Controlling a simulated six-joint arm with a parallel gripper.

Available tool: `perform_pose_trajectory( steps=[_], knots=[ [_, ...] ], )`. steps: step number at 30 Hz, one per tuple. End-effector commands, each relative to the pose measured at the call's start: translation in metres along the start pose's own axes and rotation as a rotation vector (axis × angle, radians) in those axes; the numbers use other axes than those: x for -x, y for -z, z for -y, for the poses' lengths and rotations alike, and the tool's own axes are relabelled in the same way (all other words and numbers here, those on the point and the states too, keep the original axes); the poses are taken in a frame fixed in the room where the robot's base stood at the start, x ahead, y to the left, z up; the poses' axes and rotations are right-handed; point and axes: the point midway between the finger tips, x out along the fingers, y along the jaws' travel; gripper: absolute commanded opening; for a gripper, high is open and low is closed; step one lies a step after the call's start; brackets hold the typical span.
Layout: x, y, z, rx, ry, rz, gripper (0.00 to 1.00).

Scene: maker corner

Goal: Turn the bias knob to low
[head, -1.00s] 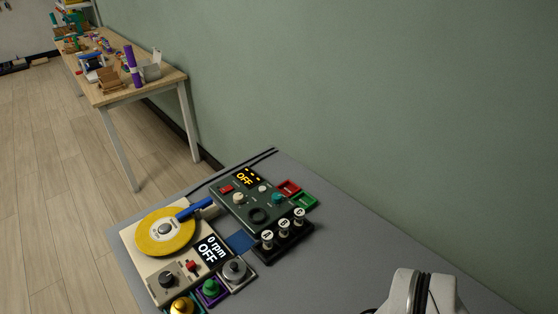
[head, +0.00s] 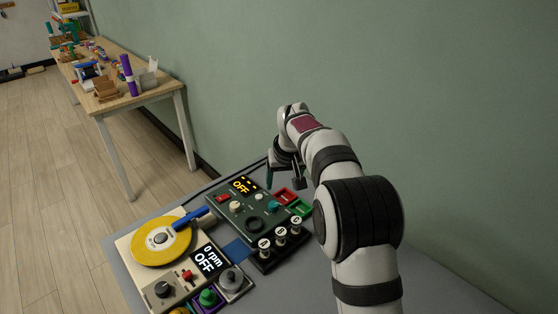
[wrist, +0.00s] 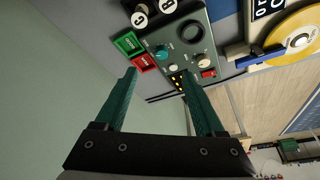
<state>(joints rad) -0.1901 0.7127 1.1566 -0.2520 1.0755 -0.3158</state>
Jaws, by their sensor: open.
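A dark green control box (head: 262,193) lies on the grey table, its small display showing OFF. It has a cream knob (head: 235,207), a teal knob (head: 274,207), a red switch (head: 222,198) and a black ring (head: 254,224). The knob labels are too small to read, so I cannot tell which is bias. In the wrist view the teal knob (wrist: 162,52) and cream knob (wrist: 204,61) both show beyond the fingertips. My gripper (head: 284,182) is open and empty, above the box's far edge, apart from both knobs; its green fingers also show in the wrist view (wrist: 160,75).
Red (head: 285,196) and green (head: 299,208) trays adjoin the box. Several lettered knobs (head: 280,233) stand on a black block at its near side. A turntable with a yellow disc (head: 160,239) sits left. A green wall is behind.

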Motion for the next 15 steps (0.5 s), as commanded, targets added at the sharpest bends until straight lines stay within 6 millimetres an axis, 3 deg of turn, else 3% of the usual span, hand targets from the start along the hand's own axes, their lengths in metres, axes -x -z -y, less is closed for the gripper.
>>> perform_pose_trajectory(
  steps=[1, 4, 8, 15],
  knots=[
    [-0.016, 0.010, 0.004, 0.031, -0.001, -0.014, 0.71],
    [-0.033, 0.022, 0.008, 0.064, -0.004, -0.035, 0.71],
    [-0.053, 0.024, 0.008, 0.068, -0.004, -0.037, 0.71],
    [-0.125, 0.026, 0.008, 0.066, -0.004, -0.036, 0.71]
  ],
)
